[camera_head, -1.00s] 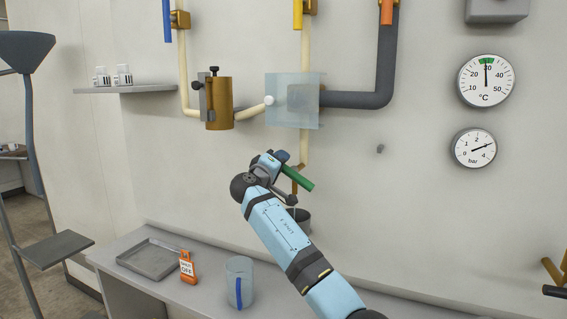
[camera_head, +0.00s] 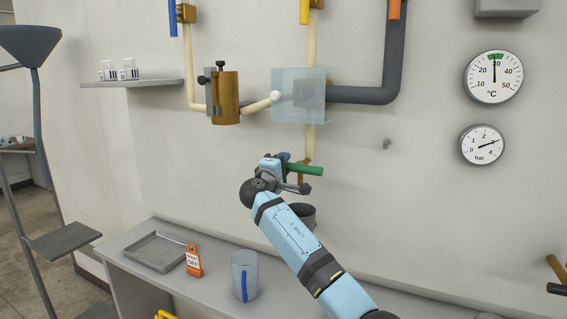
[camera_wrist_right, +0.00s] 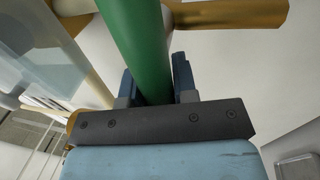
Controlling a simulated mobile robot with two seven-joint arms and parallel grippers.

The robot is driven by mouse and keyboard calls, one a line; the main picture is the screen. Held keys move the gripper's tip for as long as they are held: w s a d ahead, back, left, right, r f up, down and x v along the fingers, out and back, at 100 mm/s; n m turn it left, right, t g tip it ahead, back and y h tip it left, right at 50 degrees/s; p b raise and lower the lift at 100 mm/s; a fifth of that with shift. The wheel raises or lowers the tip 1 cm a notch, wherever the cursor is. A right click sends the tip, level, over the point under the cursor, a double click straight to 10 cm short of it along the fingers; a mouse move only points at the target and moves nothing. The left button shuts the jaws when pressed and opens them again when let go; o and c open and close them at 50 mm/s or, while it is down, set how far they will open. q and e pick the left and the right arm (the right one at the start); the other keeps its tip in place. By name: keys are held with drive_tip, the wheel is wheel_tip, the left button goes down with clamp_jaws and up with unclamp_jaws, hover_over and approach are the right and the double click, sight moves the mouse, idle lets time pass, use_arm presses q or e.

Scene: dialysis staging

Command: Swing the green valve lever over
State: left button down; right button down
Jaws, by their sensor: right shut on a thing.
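The green valve lever (camera_head: 306,170) sticks out to the right, close to level, below the clear box on the wall. My right gripper (camera_head: 292,168) is at the lever, its jaws shut on it. In the right wrist view the green lever (camera_wrist_right: 138,45) runs down between the two dark fingers (camera_wrist_right: 156,88). The brass valve body (camera_wrist_right: 228,14) shows behind it at the top. In the head view my gripper and wrist hide part of the lever and most of the valve. My left gripper is not in view.
A clear box (camera_head: 299,95) covers the pipe just above the lever. A brass canister (camera_head: 224,98) is at its left. Two gauges (camera_head: 494,77) hang at right.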

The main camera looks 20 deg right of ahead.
drive_tip(key=c, duration=0.9)
unclamp_jaws()
drive_tip(key=shift+a+f, duration=0.1)
drive_tip(key=shift+s+a+f, duration=0.1)
drive_tip(key=shift+s+a, duration=0.15)
drive_tip(key=b+v, duration=0.3)
drive_tip(key=v, duration=1)
